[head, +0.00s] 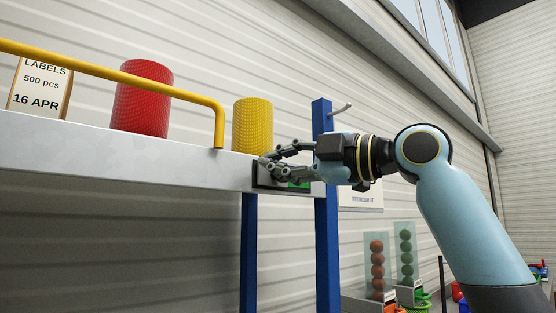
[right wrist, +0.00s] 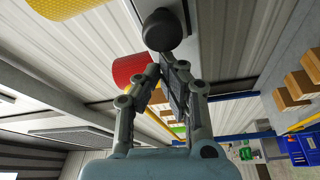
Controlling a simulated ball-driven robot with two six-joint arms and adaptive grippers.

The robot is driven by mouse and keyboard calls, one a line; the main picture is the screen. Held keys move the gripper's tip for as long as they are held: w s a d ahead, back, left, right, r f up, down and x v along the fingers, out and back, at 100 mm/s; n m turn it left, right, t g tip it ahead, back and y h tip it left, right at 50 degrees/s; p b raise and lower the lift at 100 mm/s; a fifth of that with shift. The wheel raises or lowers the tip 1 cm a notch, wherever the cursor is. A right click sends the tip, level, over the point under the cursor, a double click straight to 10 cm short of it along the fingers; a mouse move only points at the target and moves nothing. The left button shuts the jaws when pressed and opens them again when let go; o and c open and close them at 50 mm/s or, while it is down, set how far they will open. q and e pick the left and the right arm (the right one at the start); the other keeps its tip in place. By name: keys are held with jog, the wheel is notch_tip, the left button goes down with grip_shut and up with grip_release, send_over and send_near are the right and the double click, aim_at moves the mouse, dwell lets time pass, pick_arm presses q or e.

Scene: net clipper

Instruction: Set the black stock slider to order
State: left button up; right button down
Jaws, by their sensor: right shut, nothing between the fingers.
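The black stock slider shows as a dark plate (head: 262,178) on the front edge of the grey shelf (head: 120,156), at its right end. A green patch (head: 301,184) shows on it at the right; the rest is partly hidden behind my fingers. In the right wrist view a round black knob (right wrist: 166,31) stands just beyond my fingertips. My right gripper (head: 268,165) is shut and empty, in front of the slider; in its wrist view the fingertips (right wrist: 161,70) come together below the knob. I cannot tell whether they touch it. My left gripper is out of view.
On the shelf stand a yellow roll (head: 252,125), a red roll (head: 143,98) and a labels box (head: 40,88). A yellow rail (head: 150,88) runs along its front. A blue post (head: 326,220) with a hook is close to my right gripper. Ball dispensers (head: 376,265) stand below right.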

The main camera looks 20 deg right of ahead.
jog(key=w+d+b, duration=0.2)
jog(key=d+b, duration=0.1)
jog(key=d, duration=0.4)
jog(key=shift+w+b, duration=0.3)
jog(key=shift+b, duration=0.1)
